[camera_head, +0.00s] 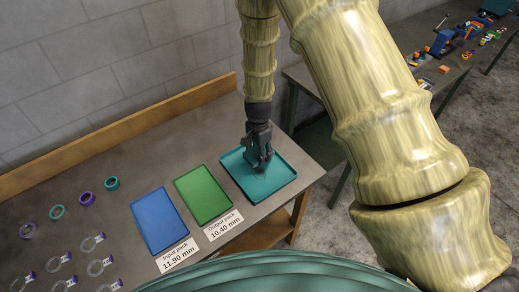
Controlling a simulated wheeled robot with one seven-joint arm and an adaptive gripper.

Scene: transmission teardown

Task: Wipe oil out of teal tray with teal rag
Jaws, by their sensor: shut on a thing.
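The teal tray (281,183) lies at the right end of the workbench, beside the green tray. My gripper (260,167) points down inside the teal tray, near its middle. It is shut on a small teal thing, the teal rag (262,168), which is mostly hidden by the fingers and blends with the tray. I cannot tell for sure whether the rag touches the tray floor. No oil can be made out at this size.
A green tray (203,194) and a blue tray (161,221) lie to the left, with labels in front. Several rings and tagged parts lie further left on the bench (110,212). A wooden board (130,133) edges the back. Another cluttered bench (452,77) stands far right.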

